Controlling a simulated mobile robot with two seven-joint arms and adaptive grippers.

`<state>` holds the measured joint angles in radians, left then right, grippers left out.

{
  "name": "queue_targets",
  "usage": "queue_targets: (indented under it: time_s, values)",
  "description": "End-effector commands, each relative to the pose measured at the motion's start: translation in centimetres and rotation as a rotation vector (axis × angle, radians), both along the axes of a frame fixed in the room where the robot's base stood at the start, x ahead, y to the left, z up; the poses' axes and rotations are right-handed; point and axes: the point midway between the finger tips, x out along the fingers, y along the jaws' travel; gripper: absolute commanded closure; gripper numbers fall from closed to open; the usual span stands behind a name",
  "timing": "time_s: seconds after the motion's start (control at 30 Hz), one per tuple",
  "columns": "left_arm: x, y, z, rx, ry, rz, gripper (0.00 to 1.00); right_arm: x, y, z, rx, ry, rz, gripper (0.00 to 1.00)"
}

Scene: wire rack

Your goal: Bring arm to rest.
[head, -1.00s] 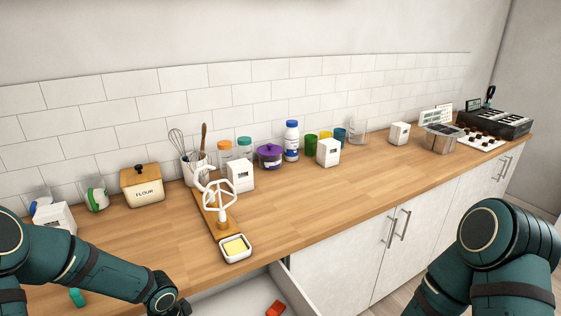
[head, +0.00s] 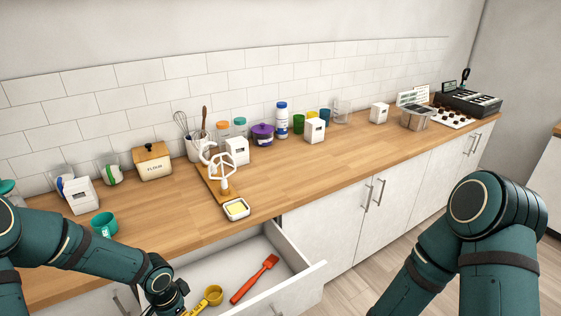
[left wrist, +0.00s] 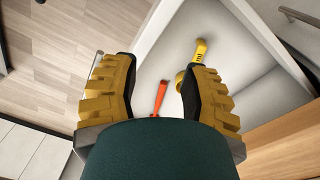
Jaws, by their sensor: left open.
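My left arm comes in from the left in the head view, and its wrist (head: 162,286) is low in front of the open drawer. In the left wrist view my left gripper (left wrist: 155,75) has its two yellow-padded fingers spread wide, with nothing between them. Beyond the fingers lie a red-orange spatula (left wrist: 160,97) and a yellow scoop-like utensil (left wrist: 200,50). My right arm (head: 485,235) is folded at the right of the head view. Its gripper is outside the picture.
The open drawer (head: 315,277) holds the red spatula (head: 255,278) and the yellow utensil (head: 213,295). Floor is clear right of the drawer.

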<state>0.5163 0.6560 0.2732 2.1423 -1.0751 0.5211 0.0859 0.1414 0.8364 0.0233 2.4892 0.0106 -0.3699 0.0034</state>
Motion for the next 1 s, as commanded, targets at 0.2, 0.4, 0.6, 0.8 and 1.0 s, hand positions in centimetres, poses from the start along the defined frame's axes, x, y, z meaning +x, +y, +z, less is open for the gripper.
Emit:
queue_targets:
  time_s: [0.2,0.4,0.6,0.8,1.0]
  values:
    - [-3.0,-8.8,-1.6,-0.242,0.041,0.151,0.55,0.1,0.0,0.0,0.0,-0.002,0.0,0.58]
    - [-5.4,-14.6,-2.5,-0.384,0.049,0.388,0.55,0.1,0.0,0.0,0.0,-0.002,0.0,0.58]
    - [-7.0,-16.5,-3.6,-0.393,0.012,0.624,0.55,0.1,0.0,0.0,0.0,-0.002,0.0,0.58]
    - [-8.2,-16.1,-6.1,-0.345,-0.031,0.765,0.55,-0.1,0.1,-1.7,0.001,0.002,0.004,0.58]
    - [-8.9,-16.3,-10.0,-0.341,-0.008,0.751,0.55,-1.0,0.3,-5.7,0.002,0.023,0.018,0.58]
